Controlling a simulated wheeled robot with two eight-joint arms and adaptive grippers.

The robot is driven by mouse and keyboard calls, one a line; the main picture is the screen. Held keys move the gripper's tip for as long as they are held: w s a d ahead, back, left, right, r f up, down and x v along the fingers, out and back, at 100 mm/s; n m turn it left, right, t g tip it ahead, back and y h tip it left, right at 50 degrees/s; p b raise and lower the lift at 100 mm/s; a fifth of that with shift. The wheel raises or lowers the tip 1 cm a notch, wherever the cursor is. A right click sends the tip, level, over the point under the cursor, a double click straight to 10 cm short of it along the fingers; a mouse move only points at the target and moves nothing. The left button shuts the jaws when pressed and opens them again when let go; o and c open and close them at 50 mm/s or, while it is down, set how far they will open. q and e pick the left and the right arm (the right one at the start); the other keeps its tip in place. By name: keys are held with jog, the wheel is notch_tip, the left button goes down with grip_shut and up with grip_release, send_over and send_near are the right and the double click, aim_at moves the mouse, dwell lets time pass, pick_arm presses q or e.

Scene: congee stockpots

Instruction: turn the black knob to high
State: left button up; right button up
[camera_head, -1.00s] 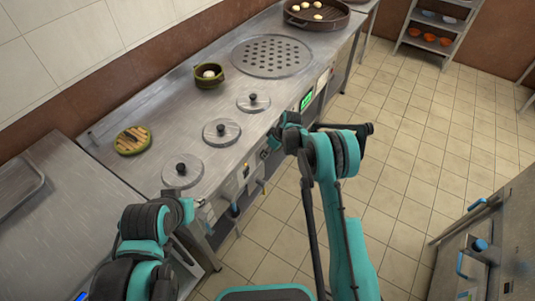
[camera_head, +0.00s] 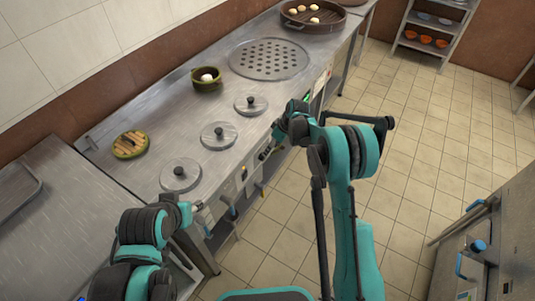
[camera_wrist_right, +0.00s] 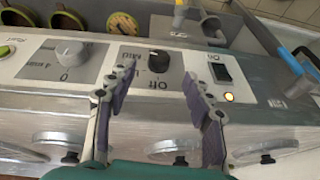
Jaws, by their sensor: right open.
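The black knob (camera_wrist_right: 159,63) is on the panel in the right wrist view, beside printed "Off" and "Mid" marks. Its exact pointer setting is hard to read. My right gripper (camera_wrist_right: 158,82) is open, with one finger on each side of the knob in that view. I cannot see contact with it. In the head view my right gripper (camera_head: 267,150) is at the stove's front panel, mostly hidden by its arm. My left arm's gripper end (camera_head: 196,207) is low at the left near the counter front, too small to read.
Blue-handled taps (camera_head: 233,211) stick out from the front. Lidded pots (camera_head: 218,135) line the counter (camera_head: 165,110).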

aim_at(263, 157)
jog(key=v, duration=0.4)
jog(key=shift+r, duration=0.15)
jog(key=x, duration=1.2)
jog(key=shift+w, duration=0.1)
jog(key=c, duration=1.2)
